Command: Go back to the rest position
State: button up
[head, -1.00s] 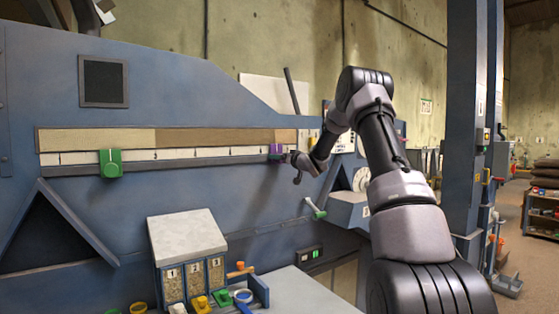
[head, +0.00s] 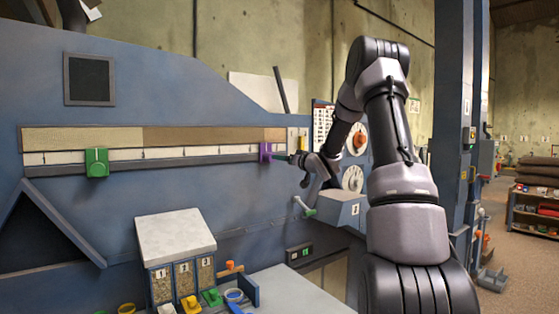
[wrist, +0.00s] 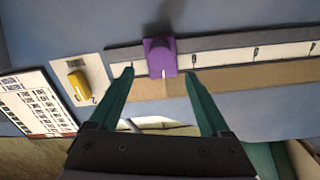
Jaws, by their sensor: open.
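My gripper (head: 283,157) is at the rail on the blue machine, just right of the purple slider (head: 265,152) in the head view. In the wrist view my gripper (wrist: 159,75) is open, its two teal fingers apart. The purple slider (wrist: 160,57) shows beyond and between the fingertips, with nothing held. My arm is bent, its elbow high at the right of the head view.
A green slider (head: 96,162) sits at the left of the scale. A yellow knob (wrist: 77,86) and a printed chart (wrist: 36,103) lie left in the wrist view.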

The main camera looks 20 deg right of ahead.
jog(key=shift+s, duration=0.1)
dwell(0.3)
jog(key=s+a+r+m+g+h, duration=0.15)
jog(key=s+r+h, duration=0.25)
jog(key=s, duration=0.6)
jog(key=s+a+r+m+g+h, duration=0.1)
jog(key=s+r+m+g+h, duration=0.25)
jog(key=s, duration=0.65)
jog(key=s+a+f+g+y, duration=0.1)
jog(key=s+a, duration=0.1)
jog(key=s, duration=0.7)
jog(key=s+a+f+g+y, duration=0.1)
jog(key=s+a+f+g, duration=0.1)
jog(key=s, duration=0.7)
jog(key=s+a+f+g+y, duration=0.2)
jog(key=s+a, duration=0.2)
jog(key=s, duration=0.5)
jog(key=shift+s+a+f, duration=0.15)
jog(key=shift+s+f, duration=0.1)
jog(key=shift+s, duration=0.15)
